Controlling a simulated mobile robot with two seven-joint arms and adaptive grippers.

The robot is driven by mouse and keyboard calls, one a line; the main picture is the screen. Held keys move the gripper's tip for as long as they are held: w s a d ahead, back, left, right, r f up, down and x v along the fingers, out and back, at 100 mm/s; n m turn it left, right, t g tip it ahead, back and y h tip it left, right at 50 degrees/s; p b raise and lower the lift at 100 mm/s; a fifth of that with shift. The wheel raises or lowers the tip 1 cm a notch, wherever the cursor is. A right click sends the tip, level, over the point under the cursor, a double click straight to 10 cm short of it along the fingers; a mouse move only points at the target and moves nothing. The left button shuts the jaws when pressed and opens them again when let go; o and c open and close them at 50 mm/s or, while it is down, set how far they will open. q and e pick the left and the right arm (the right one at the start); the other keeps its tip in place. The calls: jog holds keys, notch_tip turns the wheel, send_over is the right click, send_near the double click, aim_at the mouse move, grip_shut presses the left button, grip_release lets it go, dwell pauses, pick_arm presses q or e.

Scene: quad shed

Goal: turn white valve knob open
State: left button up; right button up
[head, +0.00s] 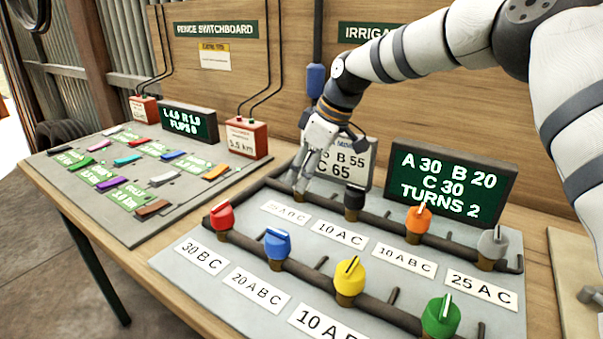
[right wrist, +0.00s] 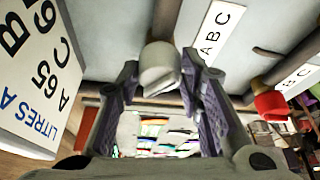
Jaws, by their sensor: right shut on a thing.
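The white valve knob (right wrist: 160,66) sits on its pipe fitting between the fingers of my right gripper in the right wrist view. In the head view, my right gripper (head: 301,184) points down at the far left of the back row of knobs and is shut on the white knob, which its fingers hide there. A label ending in "ABC" (right wrist: 220,32) lies beside the knob. The lit display (head: 447,184) reads A 30, B 20, C 30, TURNS 2. My left gripper is not in view.
Black (head: 354,198), orange (head: 418,220) and grey (head: 492,244) knobs share the back pipe. Red (head: 222,216), blue (head: 277,243), yellow (head: 350,277) and green (head: 441,316) knobs stand in front. A white litres sign (head: 355,170) stands close behind the gripper. The fence switchboard (head: 120,215) is at left.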

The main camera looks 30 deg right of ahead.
jog(key=n+b, duration=0.1)
jog(key=n, duration=0.1)
jog(key=n+g, duration=0.1)
jog(key=n, duration=0.1)
jog(key=shift+w+f+g+y+b, duration=0.1)
jog(key=shift+f+g+y+b, duration=0.2)
jog(key=shift+f+y+b, duration=0.1)
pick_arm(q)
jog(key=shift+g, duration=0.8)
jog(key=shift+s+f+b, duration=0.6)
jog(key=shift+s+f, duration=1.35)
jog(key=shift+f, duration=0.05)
pick_arm(e)
jog(key=shift+d+r+n+g, duration=0.15)
jog(key=shift+n+g, duration=0.35)
jog(key=shift+n, duration=1)
jog(key=o, duration=1.1)
jog(key=shift+o, duration=0.2)
jog(key=shift+r, duration=0.1)
jog(key=v, duration=0.7)
jog(key=shift+d+r, duration=0.15)
jog(key=shift+r, duration=0.05)
